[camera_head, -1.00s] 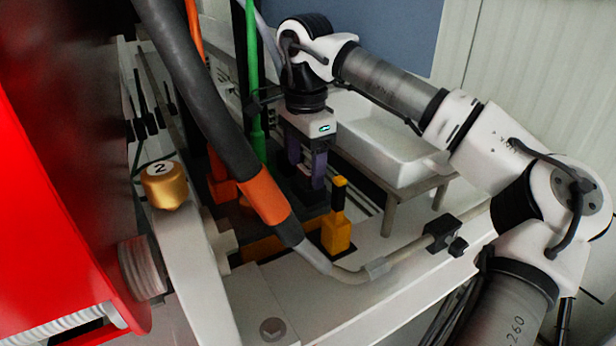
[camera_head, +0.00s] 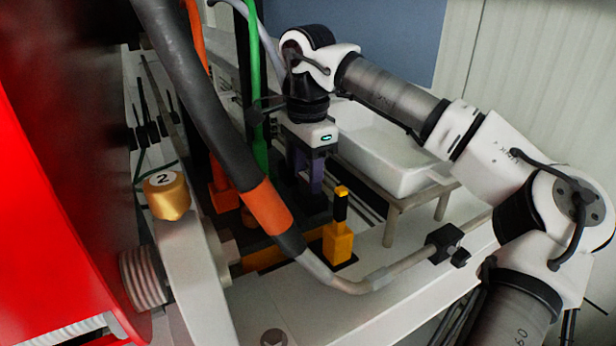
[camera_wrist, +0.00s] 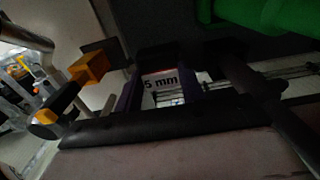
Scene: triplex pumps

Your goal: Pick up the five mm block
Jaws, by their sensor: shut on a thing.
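My gripper (camera_head: 307,184) points down among the black fixtures, left of the white basin, with purple fingers. In the wrist view my gripper (camera_wrist: 160,88) shows its purple fingers on both sides of a small pale face marked "5 mm". This is the five mm block (camera_wrist: 161,83). The gripper is shut on it. The rest of the block is dark or hidden, and I cannot make it out in the head view. I cannot tell whether it is clear of its support.
A yellow block with a black and yellow post (camera_head: 339,232) stands just right of the gripper. A thick black hose with an orange band (camera_head: 268,205) crosses in front. A white basin (camera_head: 385,150) on a stand is behind right. Green (camera_head: 254,75) and orange parts are close left.

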